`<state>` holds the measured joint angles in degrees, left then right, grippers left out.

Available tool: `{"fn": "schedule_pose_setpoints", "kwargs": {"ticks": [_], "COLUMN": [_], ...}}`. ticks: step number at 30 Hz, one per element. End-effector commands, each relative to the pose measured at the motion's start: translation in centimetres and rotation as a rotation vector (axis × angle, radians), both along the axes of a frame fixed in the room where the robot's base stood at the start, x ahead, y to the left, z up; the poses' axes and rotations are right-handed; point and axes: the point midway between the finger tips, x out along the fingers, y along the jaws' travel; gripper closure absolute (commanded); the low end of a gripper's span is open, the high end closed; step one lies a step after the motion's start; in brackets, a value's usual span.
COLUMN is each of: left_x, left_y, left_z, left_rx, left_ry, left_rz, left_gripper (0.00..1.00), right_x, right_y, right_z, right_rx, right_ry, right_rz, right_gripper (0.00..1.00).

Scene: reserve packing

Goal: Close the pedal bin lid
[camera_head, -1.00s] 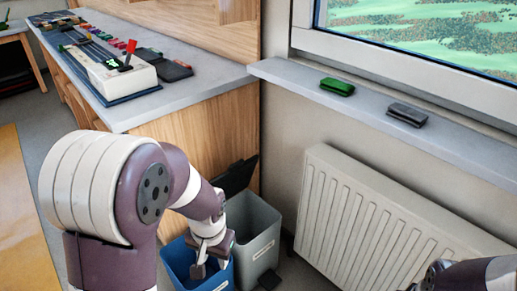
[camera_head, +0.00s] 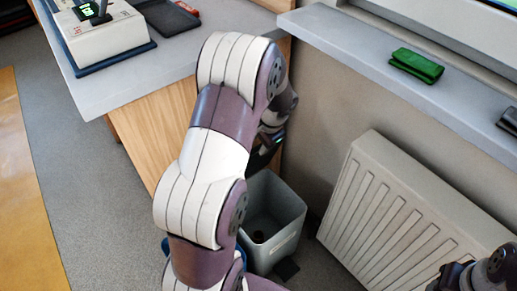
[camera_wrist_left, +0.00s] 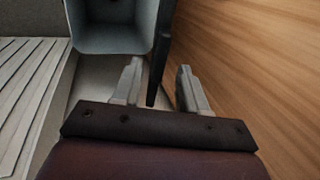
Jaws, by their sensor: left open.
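The grey pedal bin (camera_head: 283,213) stands by the wooden cabinet, open at the top, with something small and dark inside. In the left wrist view the bin (camera_wrist_left: 112,38) is at the upper left. Its black lid (camera_wrist_left: 159,45) is raised and shows there edge-on as a dark strip. My left gripper (camera_wrist_left: 157,68) is open, with one finger on each side of the lid. I cannot tell whether either finger touches it. In the head view my left arm hides most of the lid and the gripper. My right gripper (camera_head: 470,276) shows only in part at the lower right.
A blue bin (camera_head: 166,246) is mostly hidden behind my left arm. A white radiator (camera_head: 410,215) stands right of the grey bin, under a sill with a green object (camera_head: 416,65). The cabinet side (camera_wrist_left: 255,60) is close to the gripper's right.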

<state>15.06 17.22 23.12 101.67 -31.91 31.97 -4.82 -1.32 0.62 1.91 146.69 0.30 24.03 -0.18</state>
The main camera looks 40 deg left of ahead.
Motion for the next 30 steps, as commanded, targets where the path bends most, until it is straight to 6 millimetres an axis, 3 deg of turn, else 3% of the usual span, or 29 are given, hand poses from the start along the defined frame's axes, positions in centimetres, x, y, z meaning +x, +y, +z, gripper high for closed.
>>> {"fn": "schedule_pose_setpoints", "kwargs": {"ticks": [1, 6, 16, 17, 20, 21, 30], "left_x": [0.1, 0.3, 0.4, 0.4, 0.4, 0.4, 0.7], "left_y": [0.4, 1.1, 1.3, 1.3, 1.3, 1.3, 1.3], "left_z": [-1.5, -3.5, -3.9, -3.9, -3.9, -3.9, -4.3], "left_rx": [0.0, 0.0, -0.001, -0.001, -0.001, -0.001, 0.011], "left_ry": [0.002, 0.0, -0.002, -0.002, -0.002, -0.002, -0.004], "left_rz": [0.001, 0.0, 0.0, 0.0, 0.0, 0.0, -0.002], "left_gripper": [0.57, 0.57, 0.57, 0.64, 0.96, 1.0, 1.0], "right_x": [0.0, 0.0, 0.0, 0.0, 0.0, 0.0, 0.0], "right_y": [0.0, 0.0, 0.0, 0.0, 0.0, 0.0, 0.0], "right_z": [-0.8, -1.4, -1.4, -1.4, -1.4, -1.4, -1.9], "right_rx": [0.0, 0.0, 0.0, 0.0, 0.0, 0.0, 0.0], "right_ry": [0.0, 0.0, -0.001, -0.001, 0.0, 0.0, -0.001], "right_rz": [0.0, 0.0, 0.0, 0.0, 0.0, 0.0, 0.0], "right_gripper": [0.57, 0.57, 0.57, 0.57, 0.57, 0.57, 0.57]}}
